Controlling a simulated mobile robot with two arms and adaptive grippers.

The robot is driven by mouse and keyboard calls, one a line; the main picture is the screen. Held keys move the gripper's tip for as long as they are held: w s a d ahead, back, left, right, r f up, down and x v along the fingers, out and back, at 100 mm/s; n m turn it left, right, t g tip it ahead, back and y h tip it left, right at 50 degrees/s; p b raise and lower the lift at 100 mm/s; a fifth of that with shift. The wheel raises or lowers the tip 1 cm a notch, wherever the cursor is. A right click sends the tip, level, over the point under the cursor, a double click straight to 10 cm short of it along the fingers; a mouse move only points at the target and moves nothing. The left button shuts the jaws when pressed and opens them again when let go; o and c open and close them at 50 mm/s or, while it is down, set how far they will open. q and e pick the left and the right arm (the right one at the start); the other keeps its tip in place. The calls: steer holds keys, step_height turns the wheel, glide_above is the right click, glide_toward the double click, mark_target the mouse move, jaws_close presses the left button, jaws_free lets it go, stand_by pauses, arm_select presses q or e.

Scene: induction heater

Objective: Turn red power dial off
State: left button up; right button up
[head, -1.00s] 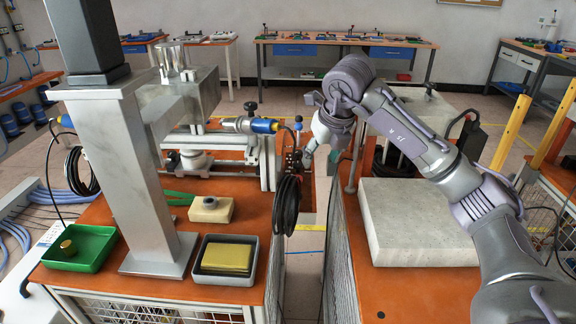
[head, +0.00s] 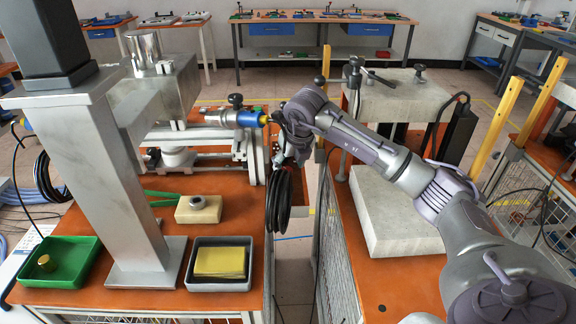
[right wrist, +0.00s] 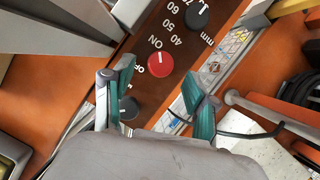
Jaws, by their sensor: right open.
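The red power dial (right wrist: 160,64) shows in the right wrist view on a dark brown panel (right wrist: 142,88), with the words ON and OFF printed to its left. A small white mark is on the dial; I cannot tell exactly which word it points to. My right gripper (right wrist: 157,78) is open, with its two green-padded fingers on either side of the dial in the picture. Contact with the dial is not visible. In the head view my right gripper (head: 287,147) is near the hanging black cable coil, and the dial is hidden. My left gripper is not in view.
Two black knobs (right wrist: 197,14) (right wrist: 129,108) flank the red dial on the panel. A black cable coil (head: 279,201) and a blue-ended cylinder (head: 250,119) are close to my right gripper. A grey block (head: 395,212) lies on the right bench.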

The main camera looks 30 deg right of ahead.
steer(key=shift+w+f, duration=0.15)
steer(key=shift+f, duration=0.35)
steer(key=shift+w+d+f, duration=0.1)
steer(key=shift+w+f, duration=0.05)
steer(key=shift+f, duration=0.15)
steer(key=shift+w+f, duration=0.1)
steer(key=shift+f, duration=0.1)
steer(key=shift+c, duration=1)
jaws_close()
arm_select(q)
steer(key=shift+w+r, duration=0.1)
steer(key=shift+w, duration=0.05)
